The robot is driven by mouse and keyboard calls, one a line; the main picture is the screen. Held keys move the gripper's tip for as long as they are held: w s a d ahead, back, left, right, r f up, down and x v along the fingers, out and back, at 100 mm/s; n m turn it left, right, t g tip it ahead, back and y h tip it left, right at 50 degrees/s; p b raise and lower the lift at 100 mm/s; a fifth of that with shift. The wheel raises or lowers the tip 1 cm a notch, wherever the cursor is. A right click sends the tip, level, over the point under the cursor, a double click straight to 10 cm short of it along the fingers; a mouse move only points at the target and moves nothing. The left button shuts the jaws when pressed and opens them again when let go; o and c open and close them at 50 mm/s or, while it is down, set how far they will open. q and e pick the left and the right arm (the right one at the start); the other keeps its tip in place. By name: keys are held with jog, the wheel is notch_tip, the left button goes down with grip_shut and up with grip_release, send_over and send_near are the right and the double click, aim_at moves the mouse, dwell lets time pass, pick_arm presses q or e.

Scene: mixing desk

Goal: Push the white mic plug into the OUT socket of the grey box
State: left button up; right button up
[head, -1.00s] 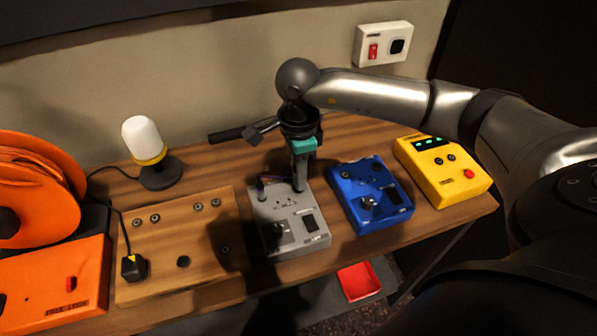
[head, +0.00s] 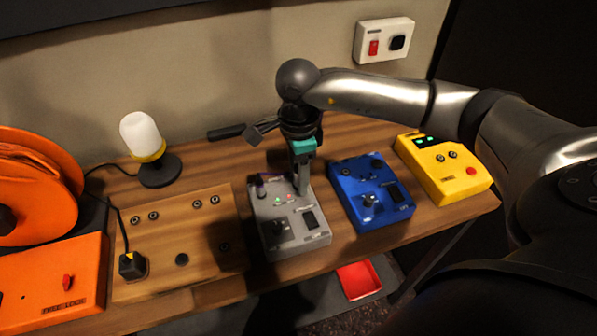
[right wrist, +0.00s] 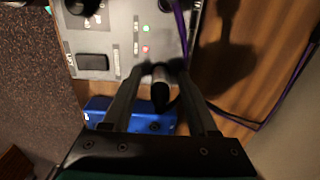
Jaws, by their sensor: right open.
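The grey box (head: 296,241) stands on the wooden desk, and in the right wrist view it is at the top (right wrist: 97,38). Its green and red lights are lit. My right gripper (head: 302,190) points down at its back right edge. In the right wrist view the fingers (right wrist: 160,78) are open, either side of a dark cylindrical plug (right wrist: 160,97). I cannot tell whether this is the white mic plug, and its seating is hidden. A purple cable (right wrist: 181,25) crosses the box's edge. The OUT label cannot be read. My left gripper is not in view.
The blue box (head: 372,215) stands close on the right, with a yellow box (head: 452,180) beyond. A wooden socket panel (head: 205,255) is on the left, beside an orange unit (head: 50,290). A red tray (head: 358,281) is below the desk edge.

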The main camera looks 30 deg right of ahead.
notch_tip(320, 180, up, 15)
jog(key=p, duration=0.1)
jog(key=shift+r, duration=0.15)
jog(key=shift+s, duration=0.1)
dwell(0.7)
